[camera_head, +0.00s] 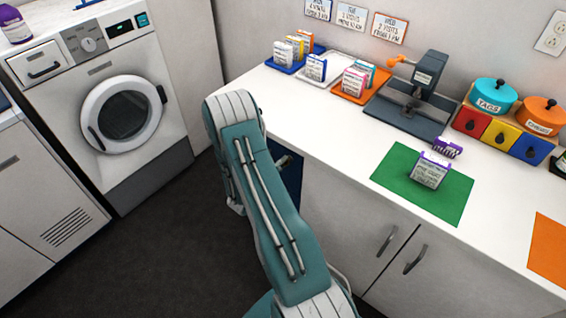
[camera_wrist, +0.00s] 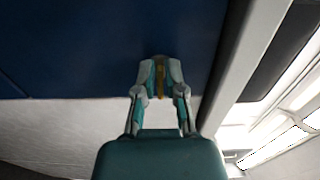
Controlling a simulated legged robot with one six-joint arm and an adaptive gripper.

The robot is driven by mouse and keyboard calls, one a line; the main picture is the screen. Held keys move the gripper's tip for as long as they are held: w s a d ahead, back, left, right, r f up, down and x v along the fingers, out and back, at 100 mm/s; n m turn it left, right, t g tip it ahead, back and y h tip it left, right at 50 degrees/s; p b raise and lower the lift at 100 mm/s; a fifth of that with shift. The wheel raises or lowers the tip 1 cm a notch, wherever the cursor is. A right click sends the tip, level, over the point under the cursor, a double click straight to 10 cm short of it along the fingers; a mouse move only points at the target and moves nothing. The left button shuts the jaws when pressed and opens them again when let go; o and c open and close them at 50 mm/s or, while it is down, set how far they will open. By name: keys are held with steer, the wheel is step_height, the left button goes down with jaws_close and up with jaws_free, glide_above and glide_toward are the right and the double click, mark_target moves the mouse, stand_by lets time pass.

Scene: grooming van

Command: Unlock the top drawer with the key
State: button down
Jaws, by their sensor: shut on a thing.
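My gripper (camera_wrist: 160,72) is shut on a narrow brass-yellow key (camera_wrist: 160,80) in the wrist view. Its fingertips are close in front of a dark blue drawer front (camera_wrist: 90,45). The key's tip and any lock are hidden, so I cannot tell whether the key is in a lock. In the head view, a strip of the blue drawer unit (camera_head: 291,180) shows under the counter beside my arm.
The white counter (camera_head: 330,110) stands above, with grey-handled cupboard doors (camera_head: 350,215) to the right. On it are a green mat (camera_head: 395,165), colored trays and a grey clamp-like device (camera_head: 415,95). A washing machine (camera_head: 110,110) stands left. The dark floor (camera_head: 130,250) between is clear.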

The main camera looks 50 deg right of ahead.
steer(key=shift+w+a+f, duration=0.1)
steer(key=shift+f, duration=0.05)
steer(key=c, duration=0.8)
jaws_free()
steer(key=shift+o, duration=0.4)
steer(key=s+a, duration=0.1)
steer(key=a, duration=1.1)
steer(key=shift+d, duration=0.1)
